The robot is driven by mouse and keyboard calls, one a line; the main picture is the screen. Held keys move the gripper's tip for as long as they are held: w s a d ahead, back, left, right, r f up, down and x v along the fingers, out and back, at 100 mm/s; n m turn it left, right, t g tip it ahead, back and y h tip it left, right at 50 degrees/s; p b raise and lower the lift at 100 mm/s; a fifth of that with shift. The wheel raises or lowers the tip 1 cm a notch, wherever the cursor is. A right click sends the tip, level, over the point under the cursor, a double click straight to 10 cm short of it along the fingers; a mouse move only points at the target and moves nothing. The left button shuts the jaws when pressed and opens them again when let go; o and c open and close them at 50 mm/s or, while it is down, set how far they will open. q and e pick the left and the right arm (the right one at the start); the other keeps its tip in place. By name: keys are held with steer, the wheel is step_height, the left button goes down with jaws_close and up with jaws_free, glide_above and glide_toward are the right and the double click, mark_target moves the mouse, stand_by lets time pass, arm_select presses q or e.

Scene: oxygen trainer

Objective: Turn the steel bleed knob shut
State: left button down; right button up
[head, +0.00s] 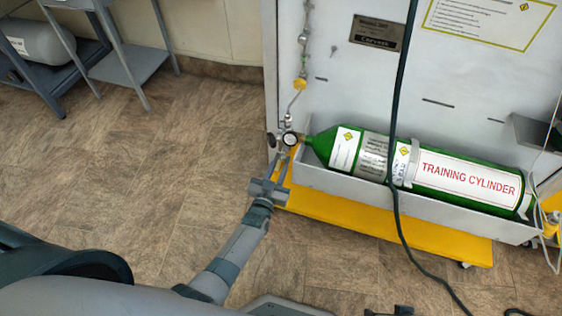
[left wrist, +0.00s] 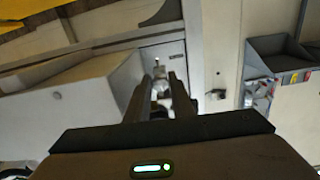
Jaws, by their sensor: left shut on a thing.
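The green training cylinder (head: 440,174) lies in a grey tray on the panel's yellow base, with a valve and round gauge (head: 290,139) at its left end. My left gripper (head: 281,160) is at the valve, just below the gauge, with its fingers pointing up toward it. It is shut on a small steel part, which looks like the bleed knob (left wrist: 160,86), seen between the fingers in the left wrist view. The fingers hide most of the knob, so its turn cannot be read. The gauge reading is too small to tell. My right gripper is not in view.
A black hose (head: 397,130) hangs down across the cylinder to the floor. The yellow base (head: 390,222) juts out below the tray (head: 345,185). A grey metal stand (head: 130,66) is at the upper left. The floor to the left is clear.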

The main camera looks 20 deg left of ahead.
arm_select(q)
steer(key=shift+m, duration=1.3)
steer(key=c, duration=1.5)
jaws_free()
steer(key=shift+c, duration=0.2)
steer(key=shift+s, duration=0.15)
